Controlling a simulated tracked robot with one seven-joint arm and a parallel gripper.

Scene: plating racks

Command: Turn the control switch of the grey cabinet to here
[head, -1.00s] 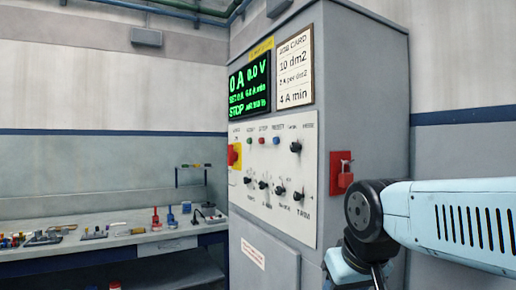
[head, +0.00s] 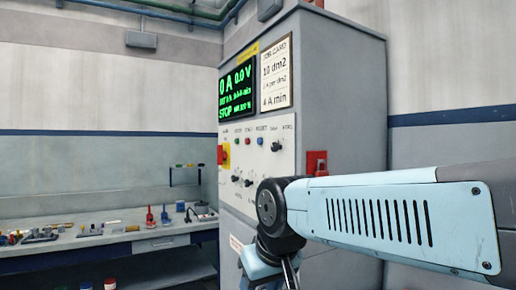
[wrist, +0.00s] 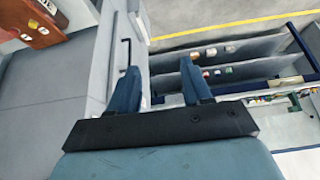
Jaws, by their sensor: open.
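The grey cabinet (head: 345,75) stands in the middle of the head view, with a white control panel (head: 285,165) on its front. A black rotary knob (head: 277,146) is at the panel's upper right, with small lettering above it too blurred to read. More black knobs (head: 237,180) sit lower down; my arm hides the panel's lower right. I cannot tell which knob is the control switch. In the wrist view my gripper (wrist: 160,68) is open and empty, its two blue fingers apart over the cabinet's side and a bench. Its fingertips are out of the head view.
A green-lit display (head: 237,88) and a job card (head: 276,73) are above the panel. A red-and-yellow switch (head: 223,154) is at its left edge. A red box (head: 316,163) is on the cabinet's side. A workbench (head: 110,238) with tools stands at left.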

